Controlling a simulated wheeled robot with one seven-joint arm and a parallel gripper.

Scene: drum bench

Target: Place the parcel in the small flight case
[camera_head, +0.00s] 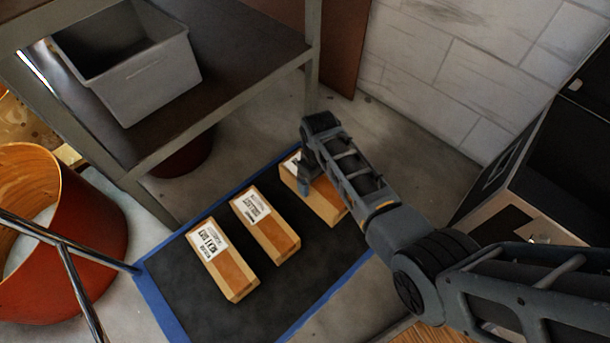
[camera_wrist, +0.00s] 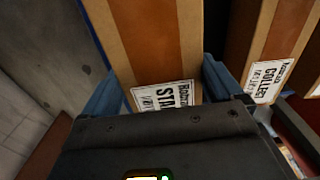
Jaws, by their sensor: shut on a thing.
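My gripper (camera_head: 306,178) is shut on the rightmost of three brown parcels, the held parcel (camera_head: 325,206). It reaches down over the parcel's far end, where a white label is partly hidden by the gripper. In the wrist view my gripper (camera_wrist: 162,88) has one blue-grey finger on each side of the held parcel (camera_wrist: 145,45), whose printed label faces the camera. The parcel appears to be still on the dark mat or very near it; I cannot tell which. A black open case with pale metal edges (camera_head: 490,190) at the right may be the small flight case.
Two similar labelled parcels, a middle one (camera_head: 266,225) and a left one (camera_head: 222,262), lie on the blue-edged dark mat (camera_head: 190,305). A shelf (camera_head: 235,60) holding a grey bin (camera_head: 155,85) stands behind. A red-brown drum (camera_head: 95,225) is at left.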

